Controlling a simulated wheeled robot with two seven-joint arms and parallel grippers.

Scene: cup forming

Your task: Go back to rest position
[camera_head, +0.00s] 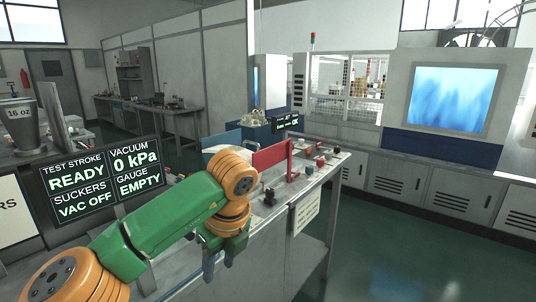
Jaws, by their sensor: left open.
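My left arm, green and orange, comes in from the lower left. Its gripper (219,265) points down beside the front edge of the workbench (262,248). Its two fingers are apart, and I see nothing between them. My right gripper is not in view.
A status display (104,181) reads READY, 0 kPa, VAC OFF and EMPTY. A red panel (271,158) and small controls stand on the bench. A metal vessel marked 16 oz (20,125) is at the far left. Cabinets (430,185) line the right; the floor (410,250) before them is clear.

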